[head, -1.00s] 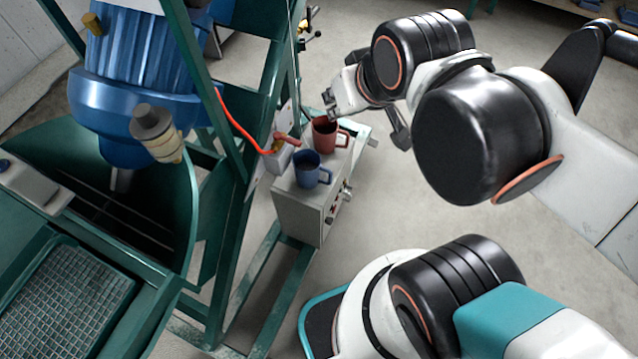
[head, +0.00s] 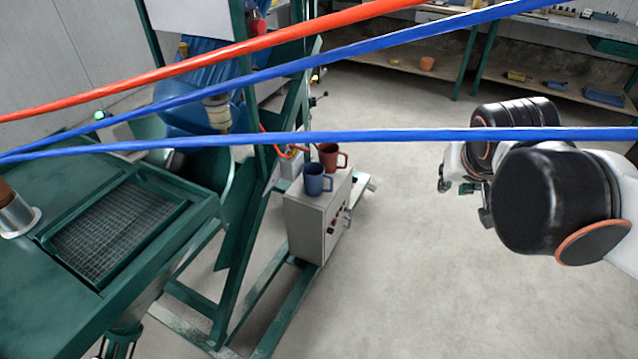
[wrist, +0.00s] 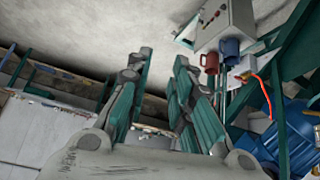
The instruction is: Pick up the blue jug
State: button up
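The blue jug (head: 317,180) stands upright on top of a grey control box, with its handle to the right in the head view. A red jug (head: 329,156) stands just behind it. In the wrist view the blue jug (wrist: 230,48) is at the upper right, beside the red jug (wrist: 210,62). My gripper (head: 456,186) is off to the right of the jugs in the head view, apart from them. In the wrist view my gripper (wrist: 163,58) has its two fingers spread apart with nothing between them.
The grey control box (head: 309,222) has knobs on its front. A green machine frame (head: 262,240) stands left of it. Red and blue cables (head: 400,135) cross the head view close to the camera. The floor (head: 420,280) to the right is clear.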

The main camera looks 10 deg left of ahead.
jog(key=w+a+f+t+h+b, duration=0.1)
jog(key=w+a+f, duration=0.35)
jog(key=w, duration=0.45)
jog(key=w+a+f+m+t+b, duration=0.1)
jog(key=w+a+f, duration=0.3)
jog(key=w, duration=0.5)
jog(key=w+a+f+h+b, duration=0.1)
jog(key=w+a+f, duration=0.2)
jog(key=w+f, duration=0.45)
jog(key=w+a+f+t, duration=0.1)
jog(key=w+a+f, duration=0.2)
jog(key=w+f, duration=0.15)
jog(key=t+y+b, duration=0.1)
jog(key=t+b, duration=0.2)
jog(key=b, duration=0.1)
send_near(331, 186)
jog(key=x, duration=0.4)
jog(key=shift+w+f, duration=0.35)
jog(key=shift+w, duration=0.35)
jog(key=b+x, duration=0.2)
jog(key=x, duration=0.2)
jog(key=shift+d+f, duration=0.1)
jog(key=shift+d, duration=0.1)
jog(key=shift+w+f+b, duration=0.1)
jog(key=shift+w+b, duration=0.25)
jog(key=shift+w, duration=0.2)
jog(key=shift+c, duration=0.2)
